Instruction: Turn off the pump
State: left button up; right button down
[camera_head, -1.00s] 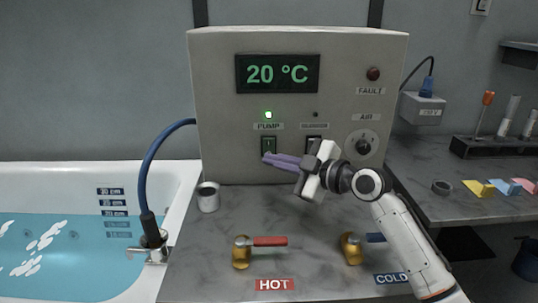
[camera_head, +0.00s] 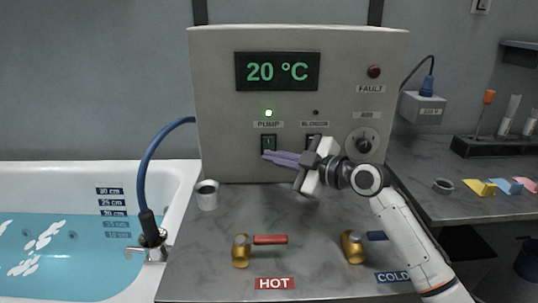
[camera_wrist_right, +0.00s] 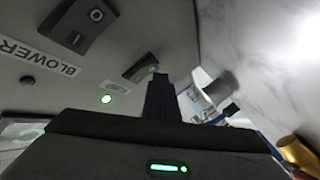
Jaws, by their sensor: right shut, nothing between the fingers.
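My left gripper is out of view.
The blower switch (camera_head: 313,143) is partly behind my right gripper, its light (camera_head: 315,112) dark. The display (camera_head: 277,72) reads 20 °C. A white cup (camera_head: 207,195), the hot tap (camera_head: 242,251) and the cold tap (camera_head: 352,247) stand on the counter. The water-filled tub (camera_head: 60,250) is at left.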

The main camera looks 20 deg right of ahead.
jog(key=shift+w+d+b, duration=0.1)
jog(key=shift+w+b, duration=0.2)
dwell(0.6)
jog(key=shift+s, duration=0.1)
jog(key=shift+s+a+p, duration=0.2)
jog(key=shift+s+p, duration=0.1)
jog(key=shift+s, duration=0.35)
jog(key=s+p, duration=0.1)
jog(key=s+a, duration=0.1)
jog(key=s, duration=0.1)
jog(key=s+p, duration=0.1)
jog(key=shift+s+a+r+p, duration=0.2)
jog(key=shift+s+r+p, duration=0.15)
jog(key=shift+r, duration=0.05)
dwell(0.4)
